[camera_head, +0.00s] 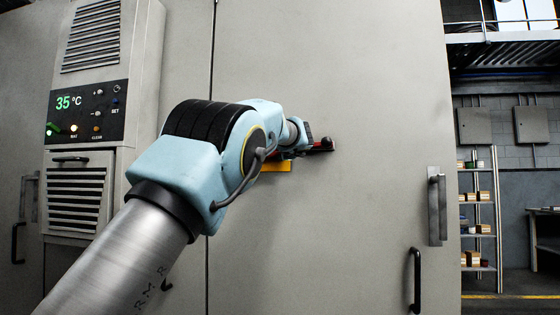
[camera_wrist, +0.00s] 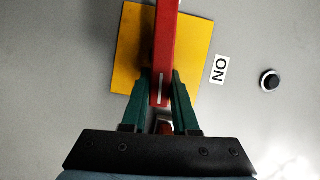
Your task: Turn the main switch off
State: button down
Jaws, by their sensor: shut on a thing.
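The main switch has a red handle (camera_wrist: 166,45) on a yellow plate (camera_wrist: 130,45), mounted on a grey cabinet door. In the wrist view my gripper (camera_wrist: 160,98) has its two green fingers on either side of the handle's near end, closed on it. A white ON label (camera_wrist: 219,70) sits right of the plate, turned sideways. In the head view the red handle (camera_head: 318,148) shows beyond my wrist, running roughly sideways with a dark piece at its right end. Part of the yellow plate (camera_head: 276,167) shows below; my arm hides the rest and my fingers.
A black round knob with a white ring (camera_wrist: 269,80) is on the door right of the label. A cooling unit (camera_head: 85,110) showing 35 °C projects at the left. Door handles (camera_head: 437,207) stand at the right. Shelves (camera_head: 480,215) stand beyond the cabinet.

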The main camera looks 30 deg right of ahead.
jog(key=shift+f+m+b, duration=0.3)
jog(key=shift+m+b, duration=0.2)
jog(key=shift+b, duration=0.05)
jog(key=c, duration=0.7)
grip_release()
jog(key=shift+t, duration=0.3)
jog(key=shift+b+v, duration=2.65)
jog(key=shift+v, duration=2.75)
jog(key=shift+r, duration=0.1)
